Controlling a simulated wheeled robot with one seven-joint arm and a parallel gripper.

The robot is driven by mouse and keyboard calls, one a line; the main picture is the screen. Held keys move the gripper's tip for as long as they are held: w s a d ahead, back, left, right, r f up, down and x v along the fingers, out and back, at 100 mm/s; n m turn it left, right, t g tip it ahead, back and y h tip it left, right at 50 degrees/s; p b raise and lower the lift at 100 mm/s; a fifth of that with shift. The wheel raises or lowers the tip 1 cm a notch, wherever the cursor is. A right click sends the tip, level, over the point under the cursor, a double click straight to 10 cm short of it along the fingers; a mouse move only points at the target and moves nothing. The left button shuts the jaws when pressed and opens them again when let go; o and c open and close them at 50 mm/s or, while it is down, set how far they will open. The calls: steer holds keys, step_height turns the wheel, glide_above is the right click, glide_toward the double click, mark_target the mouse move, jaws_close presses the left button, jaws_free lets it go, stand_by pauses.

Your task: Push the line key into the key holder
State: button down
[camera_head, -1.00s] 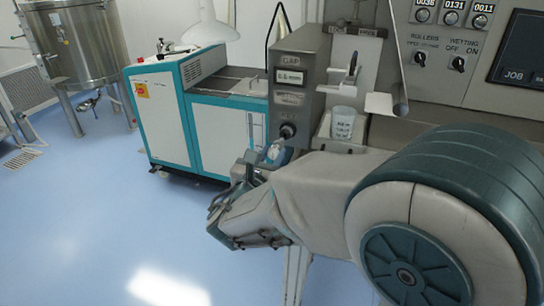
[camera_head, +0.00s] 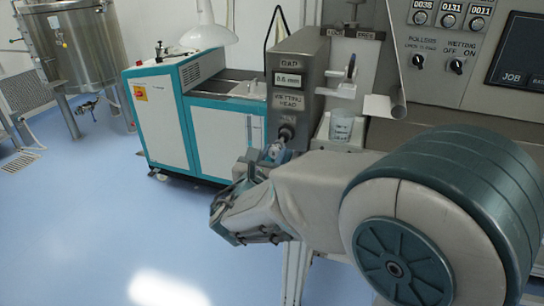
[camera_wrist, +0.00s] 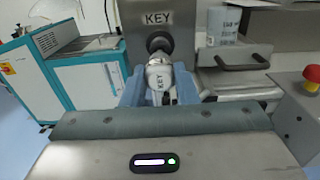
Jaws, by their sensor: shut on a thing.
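The key holder (camera_wrist: 158,42) is a dark round socket under a KEY label, straight ahead of the key. The key's far end meets or overlaps the socket in this view; I cannot tell how deep it sits. In the head view the key (camera_head: 276,151) is small and partly hidden by my gripper (camera_head: 268,158), just below and in front of the holder (camera_head: 287,132).
The holder is on a grey box (camera_head: 298,85) with a gap display. A teal and white cabinet (camera_head: 160,122) stands left.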

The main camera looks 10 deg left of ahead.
steer(key=shift+w+d, duration=0.15)
steer(key=shift+w, duration=1.25)
stand_by(0.4)
steer(key=c, duration=1.1)
jaws_free()
steer(key=shift+o, duration=0.2)
steer(key=s+a, duration=0.1)
steer(key=s, duration=1.2)
steer(key=shift+s, duration=0.4)
